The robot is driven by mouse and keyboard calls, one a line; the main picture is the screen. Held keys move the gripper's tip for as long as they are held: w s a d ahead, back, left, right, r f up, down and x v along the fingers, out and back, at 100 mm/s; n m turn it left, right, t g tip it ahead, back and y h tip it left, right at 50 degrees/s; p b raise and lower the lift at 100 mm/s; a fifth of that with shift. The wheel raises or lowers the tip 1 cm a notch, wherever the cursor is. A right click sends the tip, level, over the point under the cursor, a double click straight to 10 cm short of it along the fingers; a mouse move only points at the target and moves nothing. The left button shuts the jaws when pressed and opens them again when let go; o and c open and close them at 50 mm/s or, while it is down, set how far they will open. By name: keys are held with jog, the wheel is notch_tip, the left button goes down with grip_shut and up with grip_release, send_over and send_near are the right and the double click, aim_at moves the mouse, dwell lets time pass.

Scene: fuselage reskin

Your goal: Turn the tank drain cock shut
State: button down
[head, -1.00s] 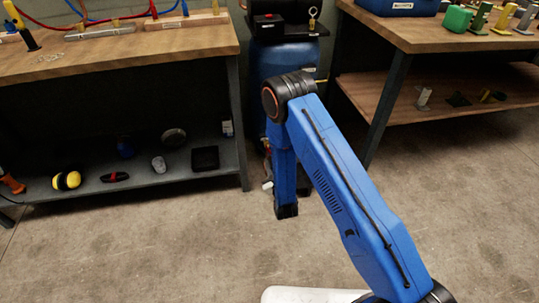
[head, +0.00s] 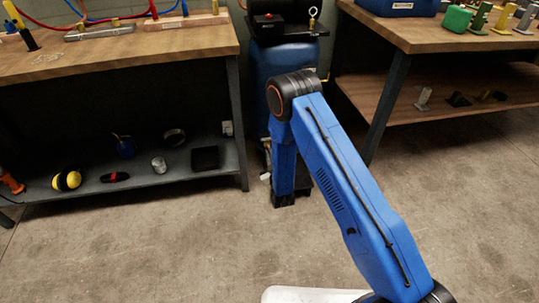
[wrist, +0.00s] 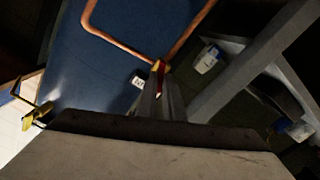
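The blue air tank (head: 270,62) stands between the two benches in the head view, partly hidden behind my arm. In the wrist view its dark blue side (wrist: 115,35) fills the upper left. In the head view my gripper is hidden behind the arm.
A copper pipe (wrist: 128,47) bends close to the cock. The left bench's lower shelf (head: 90,190) and the right bench's leg (head: 388,110) flank the tank. The floor in front is clear.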

jog(key=shift+m, duration=0.4)
jog(key=shift+d+m, duration=0.1)
jog(key=shift+m, duration=2.2)
jog(key=c, duration=1.9)
grip_release()
jog(key=shift+o, duration=0.2)
jog(key=v, duration=1.7)
jog(key=shift+s, duration=0.25)
jog(key=shift+r, duration=0.1)
